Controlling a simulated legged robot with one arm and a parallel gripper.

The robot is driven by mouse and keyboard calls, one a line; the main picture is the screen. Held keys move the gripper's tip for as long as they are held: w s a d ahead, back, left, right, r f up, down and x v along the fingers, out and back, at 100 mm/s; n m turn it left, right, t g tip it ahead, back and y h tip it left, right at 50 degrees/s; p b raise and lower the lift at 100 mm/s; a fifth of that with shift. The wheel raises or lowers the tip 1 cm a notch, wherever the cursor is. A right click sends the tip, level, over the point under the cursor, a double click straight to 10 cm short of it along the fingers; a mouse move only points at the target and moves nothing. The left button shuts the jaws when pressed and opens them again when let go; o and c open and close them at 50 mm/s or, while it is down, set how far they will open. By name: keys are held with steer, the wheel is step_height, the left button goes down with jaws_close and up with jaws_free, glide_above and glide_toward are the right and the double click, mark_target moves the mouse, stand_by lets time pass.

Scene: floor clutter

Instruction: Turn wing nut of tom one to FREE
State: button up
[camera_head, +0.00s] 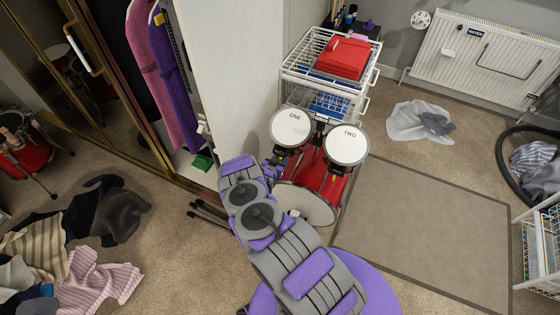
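Tom one (290,128) is the left drum, with a white head marked ONE, on top of a red bass drum (321,180). Tom two (347,145), marked TWO, stands to its right. A dark mount (319,127) shows between the toms. I cannot make out the wing nut of tom one or any FREE marking. My purple and grey arm reaches up from the bottom and bends left of the bass drum. My gripper (273,168) seems to be just below and left of tom one, small and partly hidden. Its fingers and any contact cannot be told.
An open wardrobe (229,85) is close on the left. Clothes (85,275) lie at lower left. A flat mat (430,225) covers the floor at right. Dark rods (208,213) lie left of my arm.

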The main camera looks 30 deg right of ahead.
steer(key=shift+c, duration=0.4)
jaws_close()
steer(key=shift+w+a+r+n+g+h, duration=0.1)
steer(key=shift+w+n+g+h, duration=0.1)
steer(key=shift+g+h, duration=0.3)
steer(key=shift+w+a+n+g+h, duration=0.1)
steer(key=shift+w+g+h, duration=0.1)
steer(key=shift+g, duration=0.5)
steer(key=shift+o, duration=0.4)
jaws_free()
steer(key=shift+s, duration=0.1)
